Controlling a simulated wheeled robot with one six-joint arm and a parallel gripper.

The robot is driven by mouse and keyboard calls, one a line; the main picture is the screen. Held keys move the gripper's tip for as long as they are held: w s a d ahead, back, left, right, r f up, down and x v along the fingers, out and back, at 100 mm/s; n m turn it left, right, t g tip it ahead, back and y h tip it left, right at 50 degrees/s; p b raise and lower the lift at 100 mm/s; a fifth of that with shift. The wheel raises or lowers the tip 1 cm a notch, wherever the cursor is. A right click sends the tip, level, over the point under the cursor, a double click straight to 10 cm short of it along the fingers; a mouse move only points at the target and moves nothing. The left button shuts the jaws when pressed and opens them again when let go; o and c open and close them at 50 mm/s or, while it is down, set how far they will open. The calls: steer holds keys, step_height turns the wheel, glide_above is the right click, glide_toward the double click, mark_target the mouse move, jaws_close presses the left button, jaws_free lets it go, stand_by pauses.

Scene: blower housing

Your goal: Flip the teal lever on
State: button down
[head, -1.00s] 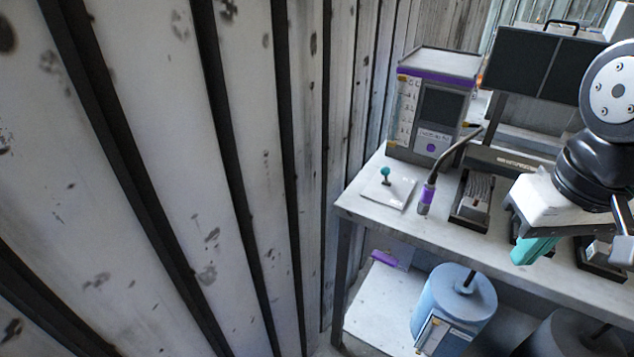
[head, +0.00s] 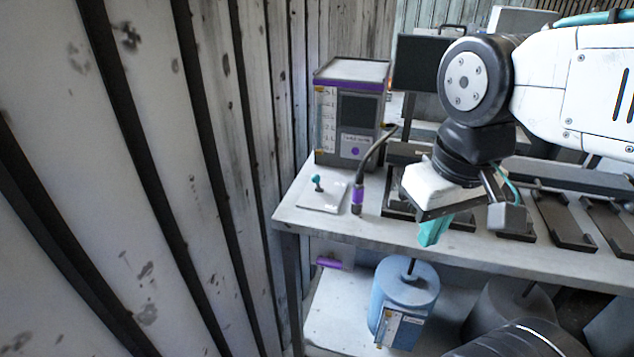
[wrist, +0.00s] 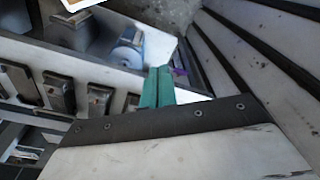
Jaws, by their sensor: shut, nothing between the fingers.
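The teal lever (head: 317,181) stands on a pale square plate (head: 323,197) at the left end of the table top. It has a teal knob on a short stem; its exact tilt is too small to tell. My gripper (head: 434,232), with teal fingers, is shut and empty. It hangs over the table's front edge, to the right of the lever and apart from it. In the wrist view the gripper (wrist: 158,86) shows its fingers together, and the lever cannot be made out there.
A purple-trimmed device (head: 350,112) stands behind the plate. A purple-handled wand (head: 357,198) stands between lever and gripper. Dark trays (head: 565,222) line the table (head: 300,216) to the right. A ribbed wall rises at left. A blue canister (head: 404,295) stands on the shelf below.

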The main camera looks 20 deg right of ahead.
steer(key=w+a+f+n+h, duration=0.1)
steer(key=w+a+n, duration=0.3)
steer(key=w+n, duration=0.5)
steer(key=w+a+f+n+t+h, duration=0.1)
steer(key=w+a+n, duration=0.3)
steer(key=w+n, duration=0.4)
steer(key=w+a+f+n+t+h, duration=0.1)
steer(key=w+a+n, duration=0.3)
steer(key=w+n, duration=0.5)
steer(key=shift+w+f+n, duration=0.3)
steer(key=shift+w+f, duration=0.3)
steer(key=shift+w, duration=0.2)
steer(key=shift+a, duration=0.1)
